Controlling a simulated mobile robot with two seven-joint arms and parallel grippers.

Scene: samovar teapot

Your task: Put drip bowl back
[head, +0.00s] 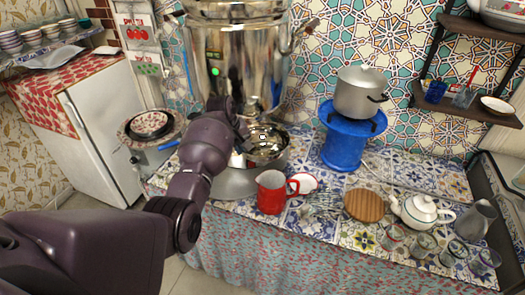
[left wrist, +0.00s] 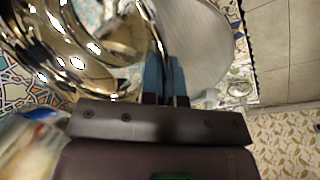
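The drip bowl (head: 268,146), a shiny metal bowl, is at the foot of the big polished samovar (head: 240,60), over its grey round base (head: 235,184). My left gripper (head: 243,140) is at the bowl's left side. In the left wrist view, the blue fingers (left wrist: 165,68) are close together, with the rim of the shiny bowl (left wrist: 110,35) running to their tips. They look shut on that rim, though the contact itself is hidden. The grey base (left wrist: 205,45) lies beside the fingers. I cannot tell whether the bowl rests on the base. My right gripper is in neither view.
A red jug (head: 271,192) stands close in front of the base, with a red-rimmed cup (head: 304,184) beside it. A blue stand (head: 346,140) carries a grey pot (head: 360,92). A wooden disc (head: 363,204), white teapot (head: 419,211) and several glasses crowd the counter's right.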

